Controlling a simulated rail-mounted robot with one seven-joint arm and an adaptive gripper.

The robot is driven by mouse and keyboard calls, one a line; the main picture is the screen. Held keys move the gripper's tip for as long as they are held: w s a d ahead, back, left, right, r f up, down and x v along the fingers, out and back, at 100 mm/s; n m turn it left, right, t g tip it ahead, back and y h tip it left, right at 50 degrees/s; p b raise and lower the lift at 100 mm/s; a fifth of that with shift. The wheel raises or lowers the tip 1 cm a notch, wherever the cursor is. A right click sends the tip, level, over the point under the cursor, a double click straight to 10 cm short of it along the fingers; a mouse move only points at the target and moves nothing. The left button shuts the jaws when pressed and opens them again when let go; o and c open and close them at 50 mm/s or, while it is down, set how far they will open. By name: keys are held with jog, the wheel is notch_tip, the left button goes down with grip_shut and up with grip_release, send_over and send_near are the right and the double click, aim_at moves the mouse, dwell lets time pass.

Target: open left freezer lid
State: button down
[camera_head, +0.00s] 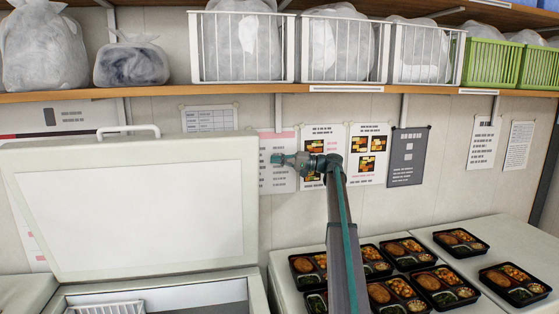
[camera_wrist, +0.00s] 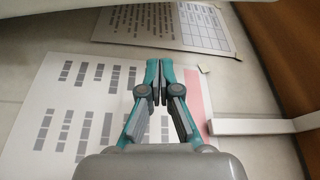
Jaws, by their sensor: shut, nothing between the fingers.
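The left freezer lid (camera_head: 30,180) stands raised, tilted up and back, with its pale inner panel facing me in the head view. A white handle (camera_head: 128,129) shows along its top edge. Below it the left freezer (camera_head: 256,290) is open, and a white wire basket (camera_head: 105,308) shows inside. My gripper (camera_head: 275,158) is to the right of the lid, apart from it, in front of the wall. In the wrist view my gripper (camera_wrist: 158,66) has its fingers together with nothing between them.
Several black bento trays (camera_head: 442,286) lie on the closed freezer top (camera_head: 490,300) to the right. A shelf (camera_head: 160,92) with white wire baskets (camera_head: 242,50), bags and green baskets (camera_head: 488,64) runs above. Posters (camera_head: 368,153) hang on the wall behind my arm.

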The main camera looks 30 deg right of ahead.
jog(key=a+p, duration=0.4)
jog(key=a, duration=0.3)
jog(key=shift+w+f, duration=0.15)
jog(key=shift+f, duration=0.05)
jog(key=s+a+f+n+b, duration=0.1)
jog(key=s+a+n+b, duration=0.1)
jog(key=s+b, duration=0.3)
jog(key=shift+s+f+y, duration=0.15)
jog(key=shift+s+y, duration=0.15)
jog(key=shift+s, duration=0.65)
jog(key=shift+w+d, duration=0.1)
